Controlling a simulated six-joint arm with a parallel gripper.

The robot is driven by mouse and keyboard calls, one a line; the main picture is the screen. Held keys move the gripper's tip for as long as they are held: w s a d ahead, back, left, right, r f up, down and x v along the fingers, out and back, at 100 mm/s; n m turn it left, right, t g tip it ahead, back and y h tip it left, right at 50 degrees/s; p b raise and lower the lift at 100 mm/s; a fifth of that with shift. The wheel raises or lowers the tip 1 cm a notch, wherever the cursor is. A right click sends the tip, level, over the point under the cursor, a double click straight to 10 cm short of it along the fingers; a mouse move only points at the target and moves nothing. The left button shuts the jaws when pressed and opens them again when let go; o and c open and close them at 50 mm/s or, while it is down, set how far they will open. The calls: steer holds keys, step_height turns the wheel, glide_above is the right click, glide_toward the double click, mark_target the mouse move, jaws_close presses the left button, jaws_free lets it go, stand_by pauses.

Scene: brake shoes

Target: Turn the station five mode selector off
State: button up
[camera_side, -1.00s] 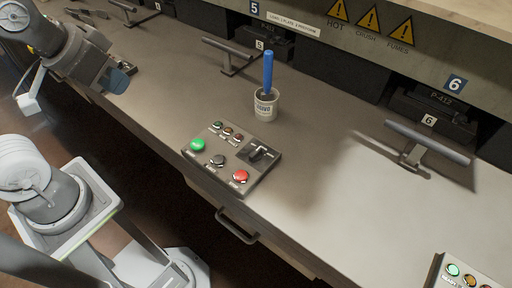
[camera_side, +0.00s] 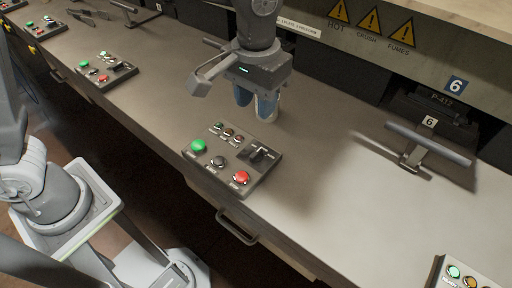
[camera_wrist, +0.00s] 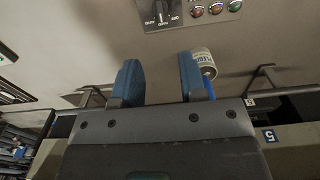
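The station five control panel (camera_side: 225,165) lies on the bench in the middle of the side view. Its mode selector (camera_side: 261,154) is a black knob on a dark plate at the panel's right; it also shows at the top of the wrist view (camera_wrist: 160,14), partly cut by the frame edge. I cannot read surely which mode it points at. My gripper (camera_side: 255,106) hangs above the bench just behind the panel, apart from the selector. In the wrist view its blue fingers (camera_wrist: 160,78) are spread with nothing between them.
A white cup (camera_wrist: 204,62) with a blue-handled tool stands right by one finger, mostly hidden in the side view. A T-shaped handle (camera_side: 428,143) stands at station six. Another panel (camera_side: 105,71) lies to the left.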

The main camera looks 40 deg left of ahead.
mark_target(256, 152)
step_height(256, 152, down, 14)
steer(key=shift+r, duration=0.15)
stand_by(0.3)
steer(key=shift+c, duration=0.3)
